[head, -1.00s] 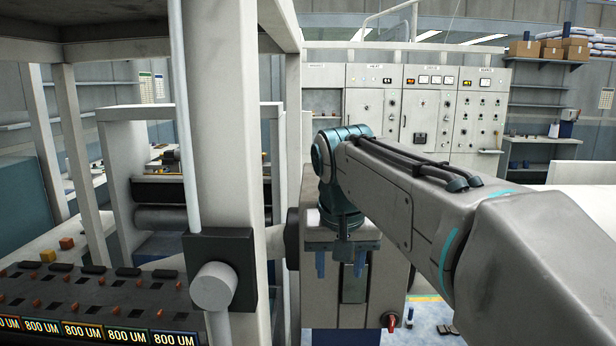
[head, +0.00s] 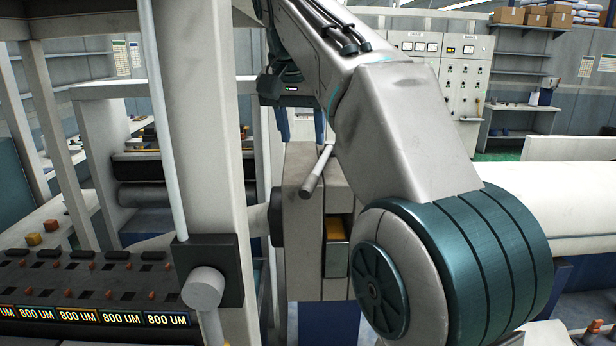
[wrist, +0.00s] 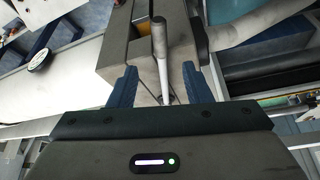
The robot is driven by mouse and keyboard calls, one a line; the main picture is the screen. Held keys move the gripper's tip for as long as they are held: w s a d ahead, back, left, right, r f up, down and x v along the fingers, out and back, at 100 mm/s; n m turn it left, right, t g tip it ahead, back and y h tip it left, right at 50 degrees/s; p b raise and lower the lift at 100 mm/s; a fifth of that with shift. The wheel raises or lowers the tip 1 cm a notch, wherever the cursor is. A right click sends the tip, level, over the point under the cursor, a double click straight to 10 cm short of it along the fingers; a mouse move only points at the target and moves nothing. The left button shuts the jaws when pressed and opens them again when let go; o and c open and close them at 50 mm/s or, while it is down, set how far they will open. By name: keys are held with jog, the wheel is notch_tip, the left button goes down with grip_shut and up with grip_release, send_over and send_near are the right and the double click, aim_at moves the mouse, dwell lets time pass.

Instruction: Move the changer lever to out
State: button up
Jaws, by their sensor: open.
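The lever I take to be the changer lever is a grey rod (head: 318,172) standing out at a tilt from the upper part of a grey box-shaped unit (head: 303,245). In the wrist view the rod (wrist: 160,45) runs up the picture between my blue fingers, with a gap on both sides. My gripper (head: 301,125) is open above and behind the lever in the head view, partly hidden by my arm. In the wrist view my gripper (wrist: 157,84) has one finger on each side of the rod. I cannot tell the depth between them.
A thick pale post (head: 200,120) with a black block and round grey knob (head: 204,288) stands left of the unit. A dark panel with 800 UM labels (head: 120,318) is at lower left. A large white roller (head: 590,200) lies at right.

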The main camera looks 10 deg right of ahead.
aim_at(309, 182)
jog(key=x, duration=1.1)
jog(key=shift+f+b, duration=0.3)
jog(key=shift+b, duration=0.05)
grip_shut()
